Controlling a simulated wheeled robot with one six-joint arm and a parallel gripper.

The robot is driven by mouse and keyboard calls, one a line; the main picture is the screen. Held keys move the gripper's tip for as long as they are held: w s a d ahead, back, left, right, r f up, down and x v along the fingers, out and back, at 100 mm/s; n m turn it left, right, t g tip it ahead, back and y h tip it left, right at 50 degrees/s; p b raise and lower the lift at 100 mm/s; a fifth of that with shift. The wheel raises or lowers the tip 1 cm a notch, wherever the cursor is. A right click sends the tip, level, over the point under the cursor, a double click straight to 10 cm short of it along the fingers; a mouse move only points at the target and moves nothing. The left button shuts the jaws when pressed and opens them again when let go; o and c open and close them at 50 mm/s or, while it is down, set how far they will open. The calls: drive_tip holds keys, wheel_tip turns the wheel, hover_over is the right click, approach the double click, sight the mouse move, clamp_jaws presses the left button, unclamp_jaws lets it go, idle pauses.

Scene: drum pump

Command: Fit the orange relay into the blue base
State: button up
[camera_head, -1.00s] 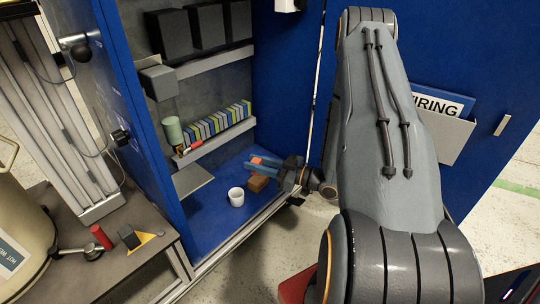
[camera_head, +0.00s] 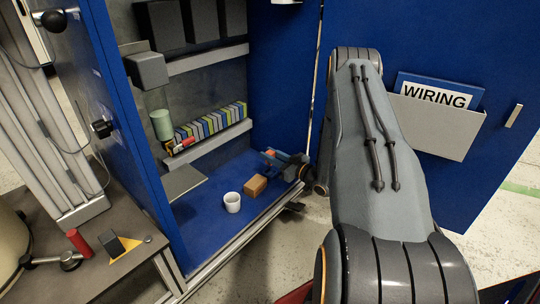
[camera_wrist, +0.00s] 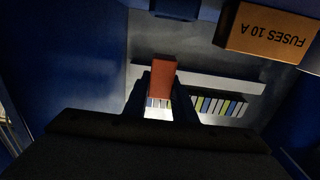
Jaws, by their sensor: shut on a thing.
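My gripper (camera_head: 274,156) is inside the open blue cabinet, above its floor near the right side. It is shut on the orange relay (camera_wrist: 163,75), which sticks out between the two dark fingers in the wrist view. In the head view only a small orange patch of the relay (camera_head: 271,153) shows at the fingertips. A dark blue block (camera_wrist: 175,8) shows at the top edge of the wrist view, apart from the relay; I cannot tell whether it is the blue base. No base is clearly recognisable in the head view.
A brown box (camera_head: 256,185), labelled FUSES 10 A in the wrist view (camera_wrist: 265,30), and a white cup (camera_head: 232,202) stand on the cabinet floor. A row of coloured terminal blocks (camera_head: 212,122) sits on the rail behind. A grey plate (camera_head: 182,182) lies left.

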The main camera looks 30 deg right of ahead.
drive_tip(key=shift+f+b, duration=1)
drive_tip(key=shift+f, duration=0.3)
drive_tip(key=shift+r, duration=0.15)
drive_tip(key=shift+p, duration=0.35)
drive_tip(key=shift+s+p, duration=0.1)
drive_tip(key=shift+p, duration=0.75)
idle(0.4)
drive_tip(key=shift+f, duration=0.3)
drive_tip(key=shift+f+b, duration=0.3)
drive_tip(key=shift+f, duration=0.35)
drive_tip(key=shift+f, duration=0.15)
idle(0.8)
drive_tip(key=shift+f, duration=0.5)
